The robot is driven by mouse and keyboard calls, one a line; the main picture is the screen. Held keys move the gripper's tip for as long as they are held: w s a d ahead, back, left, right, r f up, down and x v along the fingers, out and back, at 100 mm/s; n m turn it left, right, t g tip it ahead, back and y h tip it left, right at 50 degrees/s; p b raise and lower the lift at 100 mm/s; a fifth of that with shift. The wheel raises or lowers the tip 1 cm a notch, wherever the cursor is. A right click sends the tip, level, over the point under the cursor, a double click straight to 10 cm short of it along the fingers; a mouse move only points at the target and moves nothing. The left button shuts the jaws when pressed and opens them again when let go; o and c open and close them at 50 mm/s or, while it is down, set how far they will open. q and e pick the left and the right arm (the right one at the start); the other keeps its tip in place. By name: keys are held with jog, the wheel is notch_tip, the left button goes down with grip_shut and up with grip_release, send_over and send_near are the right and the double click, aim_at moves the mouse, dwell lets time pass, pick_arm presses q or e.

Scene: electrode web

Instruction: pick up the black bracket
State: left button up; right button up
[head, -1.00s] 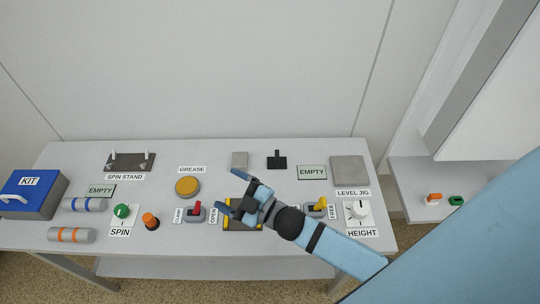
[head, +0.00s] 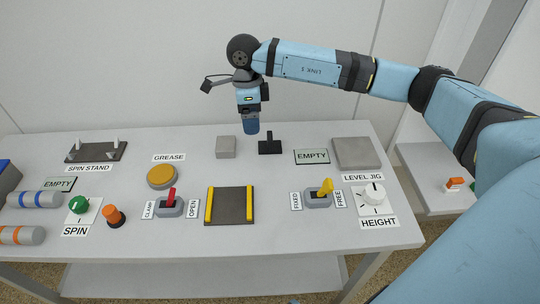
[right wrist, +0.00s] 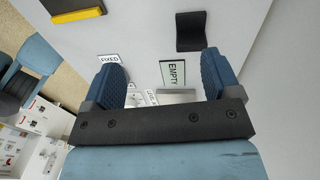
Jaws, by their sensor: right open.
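The black bracket (head: 270,145) lies at the back middle of the table, between a grey block and an EMPTY label; its flat base and a short upright part show. In the right wrist view the bracket (right wrist: 190,32) is an L-shaped dark piece beyond my fingertips. My right gripper (head: 251,127) points down just behind and left of the bracket in the picture, apart from it as far as I can tell. In the right wrist view its blue fingers (right wrist: 162,76) are spread with nothing between them. My left gripper is not in view.
A grey block (head: 226,147) stands close left of the bracket, and the EMPTY label (head: 312,157) lies to its right. Beyond is the grey level jig plate (head: 357,153). In front are a yellow-railed dark plate (head: 230,206) and switches. The wall is behind the table.

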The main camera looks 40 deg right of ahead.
aim_at(270, 136)
jog(key=shift+h, duration=0.9)
jog(key=d+f, duration=0.1)
jog(key=f, duration=0.1)
jog(key=d+f, duration=0.2)
jog(key=d+f+b, duration=0.1)
jog(key=f, duration=0.1)
jog(key=shift+w+d, duration=0.25)
jog(key=shift+d, duration=0.1)
jog(key=shift+s+d+f, duration=0.1)
jog(key=shift+d+f, duration=0.15)
jog(key=shift+f, duration=0.8)
jog(key=shift+d+f, duration=0.3)
jog(key=shift+f, duration=0.7)
jog(key=shift+s+d+f, duration=0.1)
jog(key=shift+d+f, duration=0.15)
jog(key=shift+f, duration=0.8)
jog(key=c, duration=1)
jog(key=shift+c, duration=0.5)
jog(key=shift+r, duration=0.2)
